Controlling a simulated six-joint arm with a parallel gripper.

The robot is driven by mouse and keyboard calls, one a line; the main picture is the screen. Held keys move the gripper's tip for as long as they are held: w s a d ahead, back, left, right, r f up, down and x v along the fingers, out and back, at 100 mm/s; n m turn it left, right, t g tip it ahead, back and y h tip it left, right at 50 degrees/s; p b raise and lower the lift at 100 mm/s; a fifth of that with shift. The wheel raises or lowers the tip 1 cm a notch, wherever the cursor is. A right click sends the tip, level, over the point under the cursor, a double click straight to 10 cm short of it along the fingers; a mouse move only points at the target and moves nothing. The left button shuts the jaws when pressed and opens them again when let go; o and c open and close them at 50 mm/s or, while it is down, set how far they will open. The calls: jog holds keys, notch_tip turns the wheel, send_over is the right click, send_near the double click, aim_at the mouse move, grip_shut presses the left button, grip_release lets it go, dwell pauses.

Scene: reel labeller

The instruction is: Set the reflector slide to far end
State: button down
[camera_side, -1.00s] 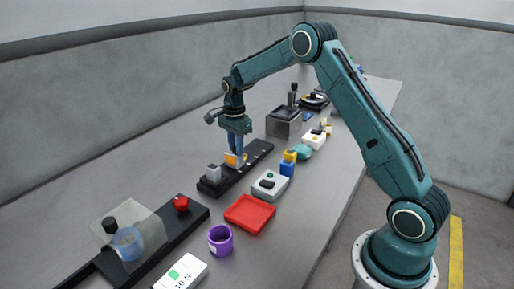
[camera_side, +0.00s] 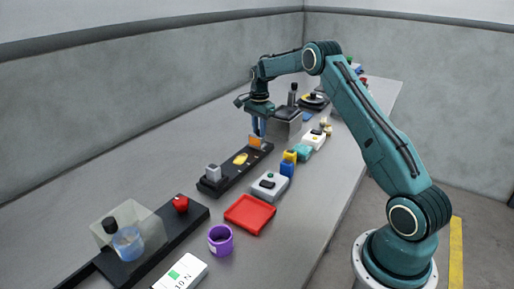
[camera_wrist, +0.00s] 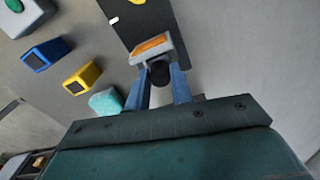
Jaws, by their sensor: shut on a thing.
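The reflector slide is a small carriage with an orange face (camera_side: 255,143) on a black rail (camera_side: 226,176). It stands near the rail's far end in the side view. In the wrist view its orange face and pale frame (camera_wrist: 152,46) show just beyond my fingers, with a black knob (camera_wrist: 160,73) behind it. My gripper (camera_side: 258,131) points down and its blue fingers are shut on the slide's knob. A grey block (camera_side: 213,172) stands at the rail's near end, and a yellow oval (camera_side: 240,159) lies on the rail between them.
A dark grey box (camera_side: 286,127) stands just beyond the rail's far end. Right of the rail are a white button box (camera_side: 270,186), blue (camera_side: 287,169) and yellow (camera_side: 290,155) blocks and a teal lump (camera_side: 303,152). A red tray (camera_side: 250,213) lies nearer. Left of the rail is clear.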

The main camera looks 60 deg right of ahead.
jog(key=shift+d, duration=0.75)
jog(key=c, duration=1.2)
grip_release()
jog(key=shift+r, duration=0.45)
notch_tip(320, 180, up, 13)
jog(key=shift+a, duration=0.1)
